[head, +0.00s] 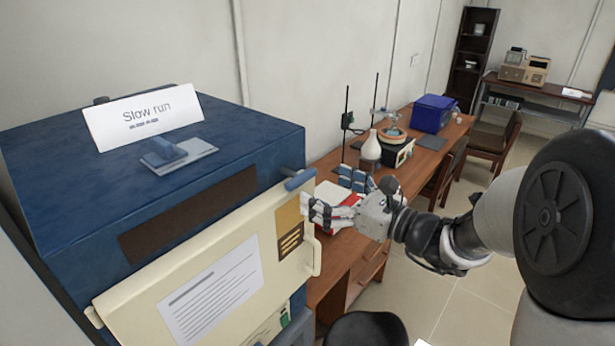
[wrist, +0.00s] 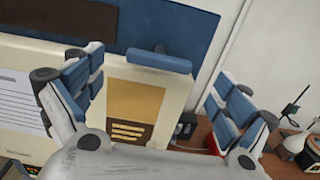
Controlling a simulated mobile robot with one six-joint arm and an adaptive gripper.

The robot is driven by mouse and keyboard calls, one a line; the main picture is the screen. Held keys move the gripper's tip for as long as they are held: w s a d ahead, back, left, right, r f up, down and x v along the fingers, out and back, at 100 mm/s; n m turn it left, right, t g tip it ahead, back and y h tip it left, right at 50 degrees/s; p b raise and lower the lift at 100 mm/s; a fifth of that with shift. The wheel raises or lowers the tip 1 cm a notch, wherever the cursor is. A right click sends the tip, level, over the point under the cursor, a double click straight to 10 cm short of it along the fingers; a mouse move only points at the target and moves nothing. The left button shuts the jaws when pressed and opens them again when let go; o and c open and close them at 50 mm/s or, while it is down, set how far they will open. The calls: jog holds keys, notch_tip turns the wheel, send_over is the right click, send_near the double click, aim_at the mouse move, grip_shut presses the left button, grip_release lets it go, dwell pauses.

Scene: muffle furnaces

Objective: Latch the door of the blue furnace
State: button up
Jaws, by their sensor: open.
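The blue furnace (head: 218,150) fills the left of the head view. Its cream door (head: 175,275) lies across the front, with a white handle (head: 314,256) at its right edge. I cannot tell whether a small gap remains behind the door. A blue latch lever (head: 299,180) sticks out at the door's upper right corner. The lever also shows in the wrist view (wrist: 159,62), lying nearly level above the door's top edge. My gripper (head: 335,193) is open and empty beside the door's upper right corner. In the wrist view, the lever appears between and beyond the spread fingers (wrist: 155,90).
A wooden bench (head: 330,167) behind my gripper holds a red item (head: 334,212), a white flask (head: 371,147) and a blue bin (head: 433,113). The floor (head: 455,300) at right is partly clear.

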aim_at(305, 179)
jog(key=x, duration=0.5)
jog(key=shift+p, duration=0.3)
jog(key=shift+c, duration=0.6)
jog(key=c, duration=0.9)
